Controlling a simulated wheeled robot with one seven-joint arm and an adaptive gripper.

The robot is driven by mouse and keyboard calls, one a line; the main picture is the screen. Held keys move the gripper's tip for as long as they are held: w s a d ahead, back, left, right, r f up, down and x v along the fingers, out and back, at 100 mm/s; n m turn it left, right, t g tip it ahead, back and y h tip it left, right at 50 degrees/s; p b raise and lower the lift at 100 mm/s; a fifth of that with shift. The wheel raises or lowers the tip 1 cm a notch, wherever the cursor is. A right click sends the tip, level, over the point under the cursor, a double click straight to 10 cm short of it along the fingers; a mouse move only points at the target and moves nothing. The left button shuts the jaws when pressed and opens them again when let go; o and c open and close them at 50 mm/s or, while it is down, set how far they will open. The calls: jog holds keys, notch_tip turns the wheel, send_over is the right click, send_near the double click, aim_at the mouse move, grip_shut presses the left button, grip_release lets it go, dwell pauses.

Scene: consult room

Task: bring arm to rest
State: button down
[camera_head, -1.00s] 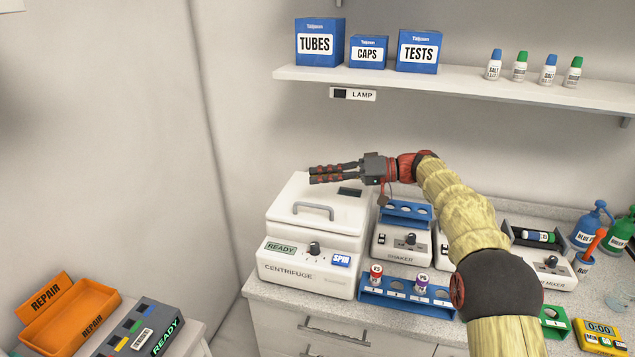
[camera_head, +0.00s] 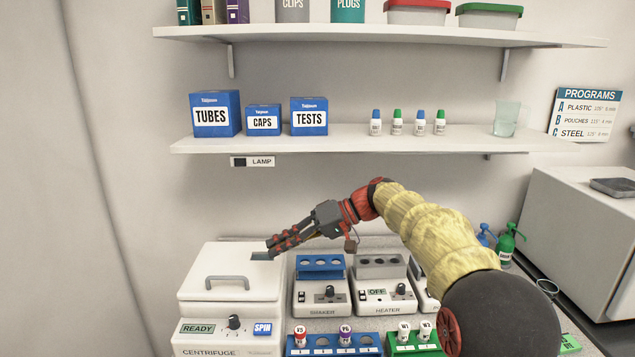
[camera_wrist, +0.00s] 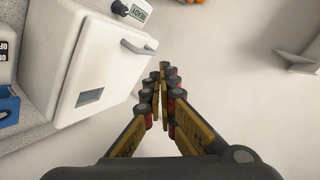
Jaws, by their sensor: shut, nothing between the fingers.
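My gripper (camera_head: 272,246) is shut and empty. In the head view it points left and slightly down, in front of the back wall and over the right rear part of the centrifuge lid. My arm reaches in from the lower right. In the wrist view the closed fingers (camera_wrist: 163,80) stand beside the white centrifuge (camera_wrist: 108,65), over pale, empty surface. The centrifuge (camera_head: 232,285) has its lid down, with a grey handle and a READY display on its front.
A shaker (camera_head: 321,296) and a heater (camera_head: 383,296) stand right of the centrifuge. A blue rack (camera_head: 366,340) and a green rack (camera_head: 400,349) with capped tubes stand in front. A shelf (camera_head: 350,139) with boxes and bottles runs above my arm. A large grey-white machine (camera_head: 570,235) stands at right.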

jog(key=s+d+f+m+t+h, duration=0.2)
jog(key=s+d+f+h, duration=0.1)
jog(key=s+d, duration=0.7)
jog(key=s+d+f+m+t+h, duration=0.2)
jog(key=s+d+f+m+h, duration=0.1)
jog(key=s+d, duration=0.7)
jog(key=s+d+f+m+t+h, duration=0.2)
jog(key=s+d+f+h, duration=0.3)
jog(key=s+d, duration=0.5)
jog(key=s+t+h, duration=0.1)
jog(key=s, duration=0.5)
jog(key=shift+m+h, duration=0.3)
jog(key=shift+m, duration=0.1)
jog(key=c, duration=2.6)
grip_release()
jog(key=shift+f, duration=0.1)
